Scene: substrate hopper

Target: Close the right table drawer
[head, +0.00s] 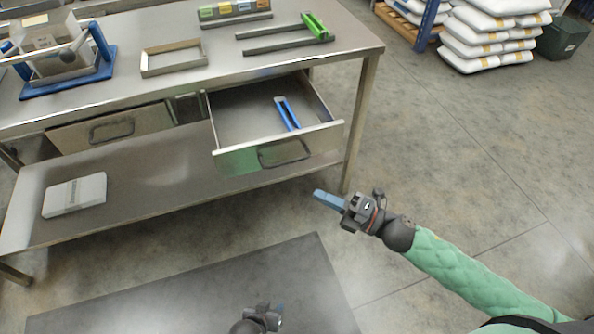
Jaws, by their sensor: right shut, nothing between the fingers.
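The right table drawer (235,162) is pulled out of the metal table (120,85), with its front panel and dark bar handle (285,153) facing me. A blue tool-like object (287,113) lies inside it. My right gripper (324,197) is shut and empty, its blue fingers pointing left, below and right of the drawer front in the picture and apart from it. My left gripper (276,313) is low at the bottom edge, well away from the drawer; its fingers are too small and partly hidden to read.
The left drawer (110,130) looks shut. On the tabletop stand a blue-framed device (66,65), an empty metal frame (174,57), a green-handled tool (316,27) and colored labels. A pale box (74,195) lies on the lower shelf (150,185). The floor on the right is clear; white sacks (495,35) are stacked behind.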

